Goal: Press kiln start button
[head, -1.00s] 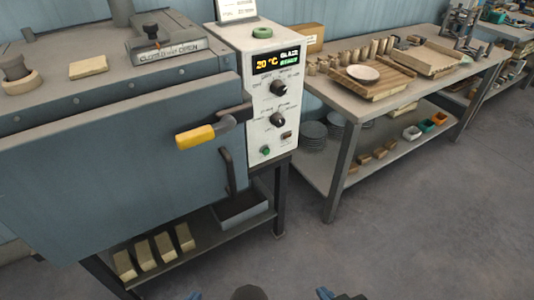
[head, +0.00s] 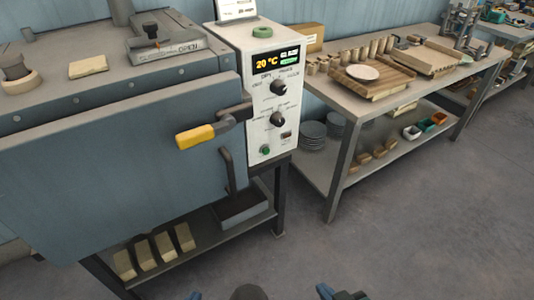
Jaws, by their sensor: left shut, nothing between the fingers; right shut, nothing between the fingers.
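The kiln (head: 110,135) is a large grey-blue box at the left. Its pale control panel (head: 257,112) faces me at its right side, with a lit display (head: 276,59) reading 20 °C and two black knobs. A small round green button (head: 265,150) is low on the panel, which I take as the start button; its label is unreadable. My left gripper (head: 195,296) and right gripper (head: 326,290) show only as small blue tips at the bottom edge. Both are shut and empty, well below and apart from the button.
A yellow-ended handle (head: 195,136) sticks out left of the panel. A small dark red switch (head: 286,135) is above and right of the green button. A workbench (head: 350,105) with pottery stands at the right. Open floor (head: 400,230) lies in front.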

